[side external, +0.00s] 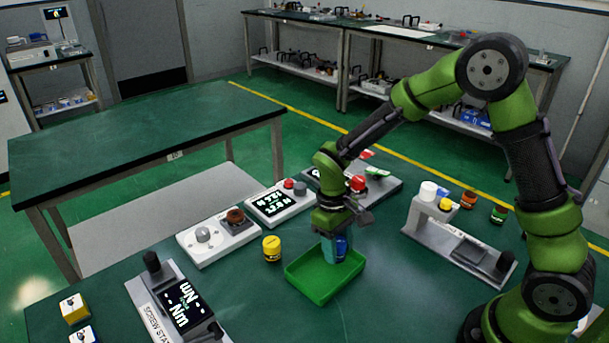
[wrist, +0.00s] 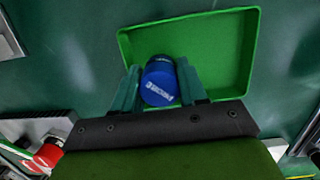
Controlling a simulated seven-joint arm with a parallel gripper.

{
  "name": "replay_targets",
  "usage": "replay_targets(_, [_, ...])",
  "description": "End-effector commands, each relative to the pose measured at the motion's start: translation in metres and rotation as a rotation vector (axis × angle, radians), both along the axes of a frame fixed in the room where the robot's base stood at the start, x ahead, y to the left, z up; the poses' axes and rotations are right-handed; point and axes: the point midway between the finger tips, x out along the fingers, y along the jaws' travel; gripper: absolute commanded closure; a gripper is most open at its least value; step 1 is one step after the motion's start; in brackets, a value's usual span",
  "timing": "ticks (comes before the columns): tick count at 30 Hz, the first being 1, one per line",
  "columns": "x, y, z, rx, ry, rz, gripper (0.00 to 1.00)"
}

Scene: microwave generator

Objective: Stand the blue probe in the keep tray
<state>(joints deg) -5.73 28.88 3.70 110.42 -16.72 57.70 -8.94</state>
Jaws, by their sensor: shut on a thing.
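The blue probe (wrist: 160,82) is a short blue cylinder with white lettering on its side. My gripper (wrist: 158,88) is shut on it, one teal finger on each side. The keep tray (wrist: 222,22) is a shallow bright green box. In the side view the tray (side external: 308,292) lies on the green bench, and my gripper (side external: 336,250) points down over its back right part with the blue probe (side external: 341,246) between the fingers. The probe looks roughly upright there. Its lower end is close to the tray floor; I cannot tell whether it touches.
A yellow cylinder (side external: 271,248) stands just left of the tray. A grey stand (side external: 456,245) with coloured caps is at the right. Bench in front of the tray is clear.

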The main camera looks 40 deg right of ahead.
Motion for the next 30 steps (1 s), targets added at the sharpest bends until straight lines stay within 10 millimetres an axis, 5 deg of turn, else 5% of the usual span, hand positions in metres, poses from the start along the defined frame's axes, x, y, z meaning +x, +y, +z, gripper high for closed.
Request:
replay_targets(4, [0.000, 0.000, -0.015, 0.000, -0.001, 0.000, 1.00])
replay_targets(15, [0.000, 0.000, -0.019, 0.000, -0.003, 0.000, 1.00])
replay_targets(16, [0.000, 0.000, -0.019, 0.000, -0.003, 0.000, 0.57])
replay_targets(18, [0.000, 0.000, -0.019, 0.000, -0.003, 0.000, 0.47])
replay_targets(30, [0.002, 0.000, -0.009, 0.000, -0.006, 0.000, 0.47])
